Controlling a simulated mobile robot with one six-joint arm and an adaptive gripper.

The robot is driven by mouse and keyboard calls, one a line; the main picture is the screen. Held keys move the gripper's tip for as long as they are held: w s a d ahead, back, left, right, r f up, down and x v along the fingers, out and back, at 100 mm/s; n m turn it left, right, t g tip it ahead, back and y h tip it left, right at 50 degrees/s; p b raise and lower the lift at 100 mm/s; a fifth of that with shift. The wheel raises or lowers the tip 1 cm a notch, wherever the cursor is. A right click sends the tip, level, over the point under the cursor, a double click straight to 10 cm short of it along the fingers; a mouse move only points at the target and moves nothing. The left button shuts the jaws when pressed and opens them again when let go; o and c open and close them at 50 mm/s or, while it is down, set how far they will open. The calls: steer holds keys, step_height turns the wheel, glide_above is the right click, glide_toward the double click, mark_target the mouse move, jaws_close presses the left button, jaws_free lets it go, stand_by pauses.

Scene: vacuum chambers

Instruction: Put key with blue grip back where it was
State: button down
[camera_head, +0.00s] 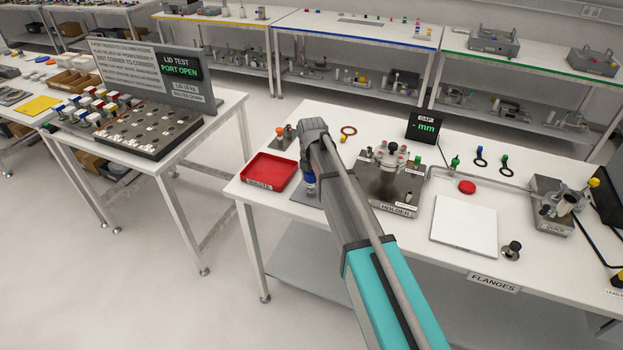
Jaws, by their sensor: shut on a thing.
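My arm reaches across the flanges table, and my gripper (308,172) points down beside the red waste tray. It is shut on the key with blue grip (309,181), of which a small blue part shows just left of my arm. My arm hides most of my fingers and part of the key. The key is over or on a grey plate (299,196) on the table; I cannot tell whether it touches.
The red waste tray (269,171) is left of my gripper. The metal holder (391,187) with its knobs stands close on the right. A white pad (464,222), a red button (467,187) and a dark gap display (422,127) are further right. The lid test bench (150,128) is at left.

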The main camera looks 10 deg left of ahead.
steer(key=c, duration=1.4)
jaws_free()
steer(key=shift+s+d+f, duration=0.1)
steer(key=shift+s+f, duration=0.15)
steer(key=shift+s, duration=0.15)
steer(key=shift+c, duration=1.8)
jaws_free()
steer(key=shift+w+f, duration=0.1)
steer(key=shift+o, duration=1.4)
steer(key=shift+w+f, duration=0.2)
steer(key=shift+w+r, duration=0.15)
steer(key=shift+r, duration=0.05)
steer(key=shift+r+p, duration=0.15)
steer(key=shift+p, duration=0.15)
step_height(320, 180, up, 13)
steer(key=p, duration=1.2)
steer(key=shift+p, duration=0.4)
